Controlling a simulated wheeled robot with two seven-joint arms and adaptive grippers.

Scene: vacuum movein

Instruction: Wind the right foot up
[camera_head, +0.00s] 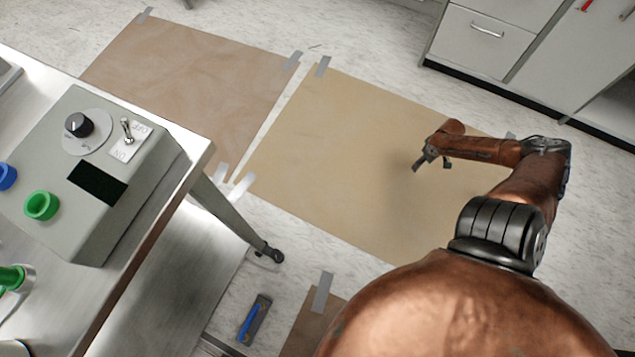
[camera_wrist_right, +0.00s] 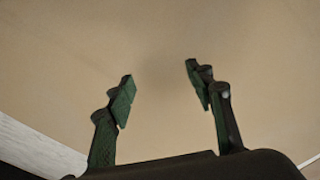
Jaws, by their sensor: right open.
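One foot (camera_head: 272,254) shows at the lower end of the metal leg (camera_head: 228,218) under the bench; it looks dark and small and rests by the floor. Its fine detail is too small to tell. My right gripper (camera_head: 431,166) is open and empty above the tan floor sheet, well to the right of the foot and apart from it. In the right wrist view the gripper (camera_wrist_right: 160,80) has its two green-black fingers spread, with only plain tan sheet between them. My left gripper is not in view.
The metal bench (camera_head: 190,150) at left carries a grey control box (camera_head: 130,205) with a knob, switch and green and blue buttons. Tan sheets (camera_head: 330,150) are taped to the floor. A blue-and-grey object (camera_head: 254,318) lies near the leg. Grey cabinets (camera_head: 490,50) stand at upper right.

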